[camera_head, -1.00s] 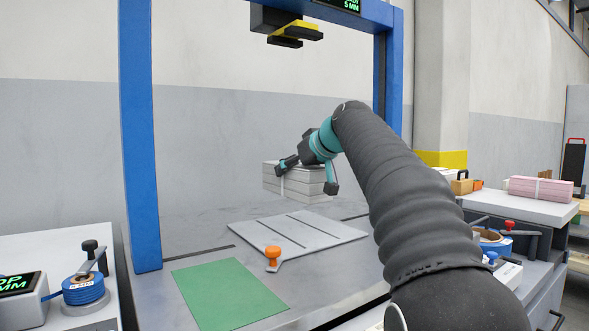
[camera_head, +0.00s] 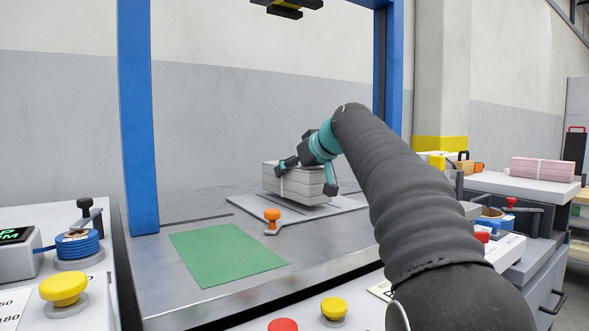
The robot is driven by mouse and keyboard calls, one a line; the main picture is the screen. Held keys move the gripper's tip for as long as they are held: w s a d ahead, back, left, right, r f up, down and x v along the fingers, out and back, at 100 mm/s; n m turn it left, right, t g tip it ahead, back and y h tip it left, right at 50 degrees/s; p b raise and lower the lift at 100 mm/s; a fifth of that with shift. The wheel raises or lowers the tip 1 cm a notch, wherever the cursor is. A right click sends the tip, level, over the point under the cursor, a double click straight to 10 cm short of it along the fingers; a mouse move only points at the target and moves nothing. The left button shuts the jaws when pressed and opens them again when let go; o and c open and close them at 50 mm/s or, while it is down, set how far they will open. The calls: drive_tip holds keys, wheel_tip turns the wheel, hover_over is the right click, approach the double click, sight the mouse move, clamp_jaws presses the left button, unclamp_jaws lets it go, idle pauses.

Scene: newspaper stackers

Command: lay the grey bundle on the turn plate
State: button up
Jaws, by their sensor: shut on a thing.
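The grey bundle (camera_head: 302,186) is a stack of grey papers with a white strap around it. My gripper (camera_head: 306,180) is shut on it, one finger at its left and one at its right front. The turn plate (camera_head: 336,206) is a flat light-grey plate with dark slots, set on the metal table. The bundle is over the plate's middle, close to its surface. I cannot tell whether it touches the plate. The bundle and my arm hide part of the plate.
An orange knob (camera_head: 271,217) stands at the plate's front left edge. A green sheet (camera_head: 227,253) lies left of it. Blue frame posts (camera_head: 138,130) rise at the table's sides. A pink bundle (camera_head: 543,169) lies on a stand at right. Yellow buttons (camera_head: 64,289) are in front.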

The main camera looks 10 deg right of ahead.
drive_tip(key=shift+f+b, duration=0.55)
drive_tip(key=shift+f, duration=0.05)
idle(0.7)
drive_tip(key=o, duration=1.7)
drive_tip(key=shift+o, duration=1)
drive_tip(key=shift+f, duration=0.2)
drive_tip(key=v, duration=1.2)
drive_tip(key=shift+r, duration=0.2)
